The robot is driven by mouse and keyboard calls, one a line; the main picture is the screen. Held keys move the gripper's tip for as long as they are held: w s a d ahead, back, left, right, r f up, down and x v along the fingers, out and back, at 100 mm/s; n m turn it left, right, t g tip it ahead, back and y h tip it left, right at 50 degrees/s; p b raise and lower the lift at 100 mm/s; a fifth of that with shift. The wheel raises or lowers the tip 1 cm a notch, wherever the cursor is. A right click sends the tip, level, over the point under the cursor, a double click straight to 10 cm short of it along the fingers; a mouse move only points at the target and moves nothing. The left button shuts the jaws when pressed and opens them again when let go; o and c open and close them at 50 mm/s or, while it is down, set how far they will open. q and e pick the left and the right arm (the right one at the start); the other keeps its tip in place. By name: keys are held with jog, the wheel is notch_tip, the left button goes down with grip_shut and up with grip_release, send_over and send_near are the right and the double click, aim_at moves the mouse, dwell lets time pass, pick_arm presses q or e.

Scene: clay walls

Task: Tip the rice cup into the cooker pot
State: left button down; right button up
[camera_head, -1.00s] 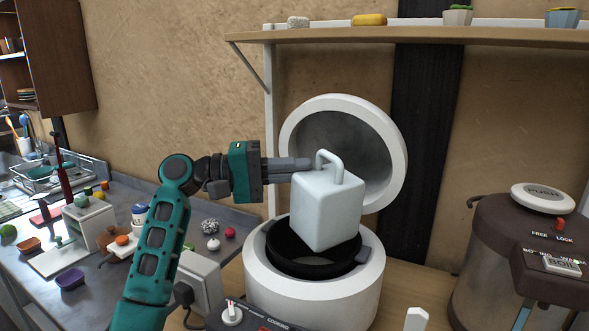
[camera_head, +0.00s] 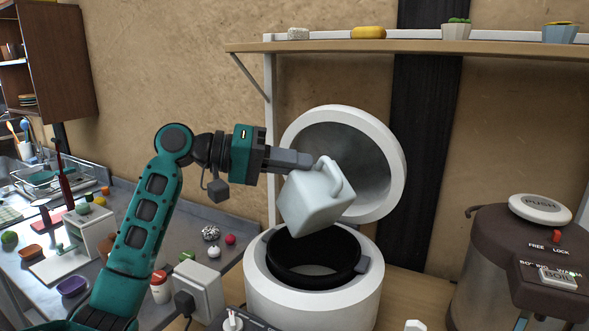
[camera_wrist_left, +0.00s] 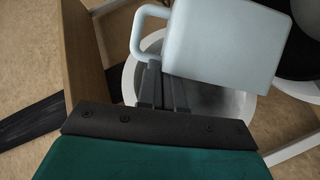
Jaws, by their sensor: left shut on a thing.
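The rice cup is a pale blue-white, square-sided cup (camera_head: 312,204) with a handle. It is tilted over the cooker pot (camera_head: 312,272), apart from it. My left gripper (camera_head: 308,161) is shut on the cup's handle; the cup (camera_wrist_left: 225,40) also shows in the left wrist view. The black pot sits inside the white cooker (camera_head: 312,302), whose round lid (camera_head: 372,165) stands open behind. A pale patch shows at the pot's bottom; I cannot tell what it is. The cup's inside is hidden. My right gripper is not in view.
A shelf (camera_head: 420,46) with small items runs above the cooker. A brown-topped dispenser (camera_head: 500,255) stands on the right. A cluttered counter (camera_head: 190,225) lies on the left, with a white socket box (camera_head: 197,293) beside the cooker.

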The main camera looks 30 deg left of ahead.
pick_arm(q)
notch_tip(320, 180, up, 6)
jog(key=m+y+p, duration=0.1)
jog(key=m+y, duration=0.4)
jog(key=m, duration=0.2)
jog(key=shift+t, duration=0.4)
